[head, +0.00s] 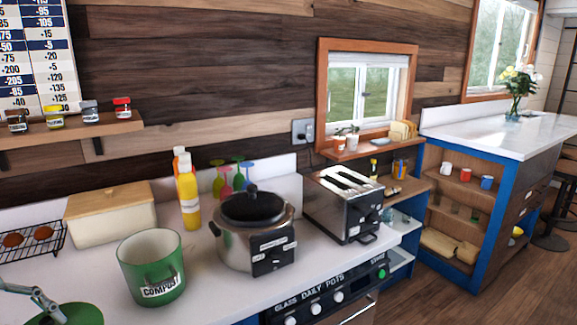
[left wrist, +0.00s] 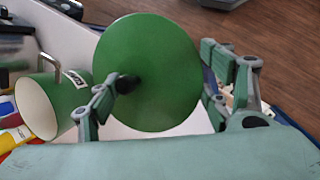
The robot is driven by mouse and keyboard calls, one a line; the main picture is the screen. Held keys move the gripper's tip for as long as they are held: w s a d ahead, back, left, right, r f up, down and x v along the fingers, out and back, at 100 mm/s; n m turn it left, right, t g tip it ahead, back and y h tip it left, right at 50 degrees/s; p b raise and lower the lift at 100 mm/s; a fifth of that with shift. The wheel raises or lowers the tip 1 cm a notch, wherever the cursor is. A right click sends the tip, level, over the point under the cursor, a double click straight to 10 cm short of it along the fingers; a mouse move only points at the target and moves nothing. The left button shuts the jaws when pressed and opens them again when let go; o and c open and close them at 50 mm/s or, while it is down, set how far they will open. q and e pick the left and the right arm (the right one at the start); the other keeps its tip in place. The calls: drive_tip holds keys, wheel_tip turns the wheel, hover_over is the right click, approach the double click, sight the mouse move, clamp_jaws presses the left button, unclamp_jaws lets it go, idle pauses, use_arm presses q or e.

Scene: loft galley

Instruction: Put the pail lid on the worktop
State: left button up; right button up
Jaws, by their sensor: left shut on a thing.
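The pail lid (left wrist: 155,45) is a round green disc with a dark knob, seen face-on in the left wrist view. In the head view the lid (head: 80,314) shows at the bottom left, cut by the frame edge. My left gripper (head: 48,303) is shut on it; in the left wrist view the fingers (left wrist: 165,75) lie on either side of the lid. The green compost pail (head: 137,254) stands open on the white worktop (head: 205,295), right of the lid. I cannot tell whether the lid touches the worktop. My right gripper is not in view.
A pot cooker (head: 234,252) and a toaster (head: 338,212) stand right of the pail. A bread box (head: 110,216), a wire rack (head: 30,242) and a yellow bottle (head: 189,200) stand behind. Bare worktop shows in front of the bread box and left of the pail.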

use_arm(q)
drive_tip(key=shift+s+d+f+m, duration=0.15)
drive_tip(key=shift+s+d+f, duration=0.1)
drive_tip(key=shift+f, duration=0.3)
drive_tip(key=shift+s+d+f+m, duration=0.15)
drive_tip(key=shift+s+f, duration=0.1)
drive_tip(key=shift+f, duration=0.3)
drive_tip(key=shift+s+d+f, duration=0.1)
drive_tip(key=shift+d+f, duration=0.1)
drive_tip(key=shift+f, duration=0.1)
drive_tip(key=d+f+m+g, duration=0.2)
drive_tip(key=d+f+m, duration=0.2)
drive_tip(key=d, duration=0.6)
drive_tip(key=s+d+f+m+g+y, duration=0.1)
drive_tip(key=d+f+m+g, duration=0.1)
drive_tip(key=d+f+m, duration=0.2)
drive_tip(key=shift+d+f+m+g, duration=0.25)
drive_tip(key=shift+d+m, duration=1.45)
drive_tip(key=shift+d, duration=1.6)
